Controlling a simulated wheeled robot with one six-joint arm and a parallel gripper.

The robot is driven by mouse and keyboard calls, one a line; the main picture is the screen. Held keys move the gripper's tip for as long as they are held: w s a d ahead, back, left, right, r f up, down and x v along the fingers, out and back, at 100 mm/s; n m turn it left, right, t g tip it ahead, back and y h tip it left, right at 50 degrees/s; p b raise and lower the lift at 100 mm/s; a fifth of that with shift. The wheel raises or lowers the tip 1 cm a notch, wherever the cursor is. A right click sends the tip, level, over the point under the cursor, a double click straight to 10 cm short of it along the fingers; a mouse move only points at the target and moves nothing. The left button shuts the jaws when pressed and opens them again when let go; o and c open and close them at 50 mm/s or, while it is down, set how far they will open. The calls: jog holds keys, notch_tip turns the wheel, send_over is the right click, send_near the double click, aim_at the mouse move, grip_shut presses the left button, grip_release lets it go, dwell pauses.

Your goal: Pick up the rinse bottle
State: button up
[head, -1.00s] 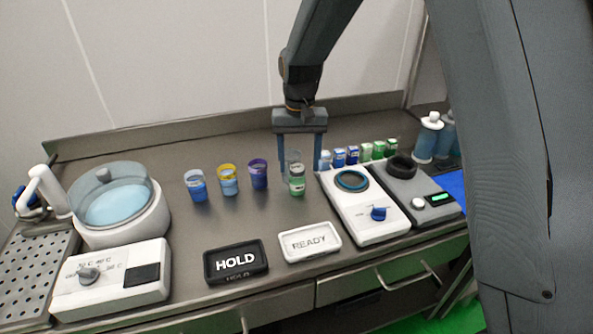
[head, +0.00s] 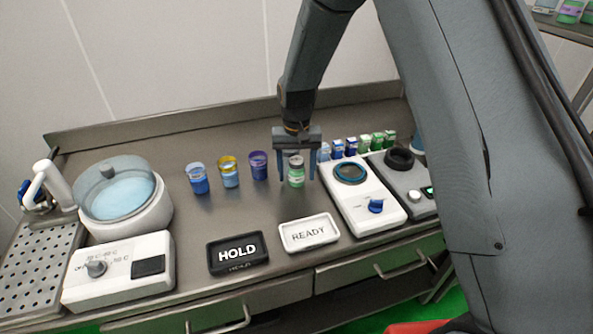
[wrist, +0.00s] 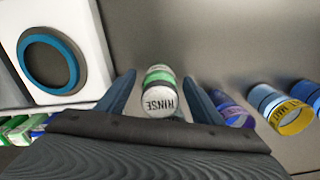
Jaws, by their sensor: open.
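The rinse bottle (head: 296,172) is small, with a green body and a pale cap, and stands upright on the steel counter. In the wrist view its cap reads "RINSE" (wrist: 160,99). My gripper (head: 296,180) is open, with its fingers pointing down on either side of the bottle. In the wrist view the fingers (wrist: 159,92) flank the bottle, with a gap visible on each side. The lower part of the bottle is partly hidden by its cap in the wrist view.
A purple-topped cup (head: 258,166), a yellow-rimmed cup (head: 229,173) and a blue cup (head: 197,180) stand left of the bottle. A white device with a blue ring (head: 372,208) is close on the right. The READY tray (head: 309,234) and HOLD tray (head: 238,255) lie in front.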

jog(key=c, duration=1.2)
